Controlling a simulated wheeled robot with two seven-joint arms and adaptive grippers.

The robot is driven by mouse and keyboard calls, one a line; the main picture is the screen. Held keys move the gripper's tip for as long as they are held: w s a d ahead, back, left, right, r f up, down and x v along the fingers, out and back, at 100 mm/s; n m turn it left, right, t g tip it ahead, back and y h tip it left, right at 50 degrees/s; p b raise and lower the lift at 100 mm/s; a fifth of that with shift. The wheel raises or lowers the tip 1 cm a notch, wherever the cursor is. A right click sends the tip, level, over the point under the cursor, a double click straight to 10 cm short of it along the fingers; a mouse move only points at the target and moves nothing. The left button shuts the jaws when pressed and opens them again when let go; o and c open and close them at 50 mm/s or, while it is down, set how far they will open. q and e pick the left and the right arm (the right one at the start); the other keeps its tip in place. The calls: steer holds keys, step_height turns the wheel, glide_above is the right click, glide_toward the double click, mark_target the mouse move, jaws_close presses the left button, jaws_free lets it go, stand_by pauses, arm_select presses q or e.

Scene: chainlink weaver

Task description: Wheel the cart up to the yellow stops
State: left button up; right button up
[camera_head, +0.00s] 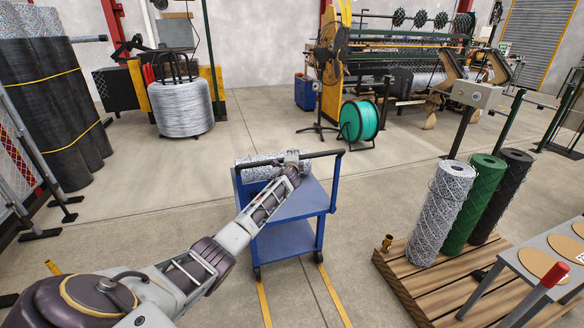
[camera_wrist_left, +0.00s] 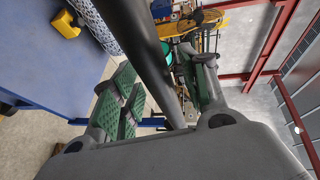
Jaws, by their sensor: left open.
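The blue cart (camera_head: 284,240) stands on the floor mid-view, with two decks and a dark push bar (camera_head: 326,153) across its top. A mesh roll (camera_head: 257,172) lies on it. My left gripper (camera_head: 294,158) is at the bar. In the left wrist view, the dark bar (camera_wrist_left: 140,45) passes between the open green-padded fingers (camera_wrist_left: 165,88); they are not closed on it. Two yellow floor lines (camera_head: 264,303) run from the cart toward the picture's bottom. My right gripper is not in view.
A wooden pallet (camera_head: 398,282) with upright mesh rolls (camera_head: 440,215) stands right of the cart, beside a grey table (camera_head: 540,262). A green wire spool (camera_head: 359,122) and fan (camera_head: 325,60) stand behind. Floor between the yellow lines is clear.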

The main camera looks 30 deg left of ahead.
arm_select(q)
steer(key=v, duration=1.1)
steer(key=shift+r, duration=0.15)
stand_by(0.6)
stand_by(0.6)
